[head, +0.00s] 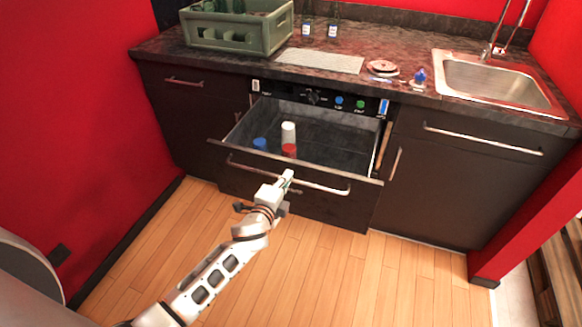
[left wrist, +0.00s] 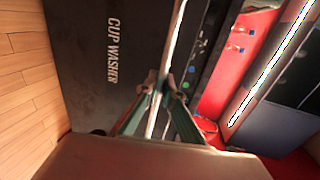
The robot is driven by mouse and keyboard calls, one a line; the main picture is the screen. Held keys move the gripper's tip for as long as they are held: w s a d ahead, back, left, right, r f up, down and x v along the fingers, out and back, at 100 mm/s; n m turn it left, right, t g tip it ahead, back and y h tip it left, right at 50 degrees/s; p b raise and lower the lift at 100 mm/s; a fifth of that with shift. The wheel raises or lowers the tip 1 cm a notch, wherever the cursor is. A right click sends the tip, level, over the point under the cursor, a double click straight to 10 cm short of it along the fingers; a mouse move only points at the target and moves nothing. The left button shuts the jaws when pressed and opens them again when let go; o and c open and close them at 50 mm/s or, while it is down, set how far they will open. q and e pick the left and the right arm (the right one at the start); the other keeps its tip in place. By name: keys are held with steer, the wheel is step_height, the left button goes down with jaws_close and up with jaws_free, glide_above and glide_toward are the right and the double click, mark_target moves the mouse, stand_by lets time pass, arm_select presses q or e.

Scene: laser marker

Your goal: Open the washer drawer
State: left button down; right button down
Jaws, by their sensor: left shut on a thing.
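The washer drawer (head: 230,152) is pulled out below the control panel in the head view, and its inside is visible. A white item (head: 288,132), a red item (head: 289,150) and a blue item (head: 260,143) stand in it. A long metal handle (head: 325,188) runs across its dark front. My left gripper (head: 286,178) is at the middle of this handle. In the left wrist view, its fingers (left wrist: 163,88) are shut on the handle bar, beside a dark front marked "CUP WASHER" (left wrist: 116,65). My right gripper is not in view.
The counter above holds a green crate (head: 219,32), bottles, a light mat (head: 320,61) and a sink (head: 495,84). Closed cabinets flank the drawer. Red walls stand at left and right. The wooden floor (head: 330,275) in front is clear apart from my arm.

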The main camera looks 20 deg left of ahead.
arm_select(q)
steer(key=s+p, duration=0.1)
steer(key=s, duration=0.6)
steer(key=shift+s+a, duration=0.15)
steer(key=shift+s, duration=0.15)
steer(key=c, duration=2.2)
jaws_free()
steer(key=shift+s, duration=0.1)
steer(key=s, duration=0.4)
steer(key=s+r, duration=0.1)
steer(key=s, duration=0.2)
steer(key=s+r, duration=0.1)
steer(key=s, duration=0.3)
steer(key=shift+s+a+r, duration=0.2)
steer(key=shift+s, duration=0.1)
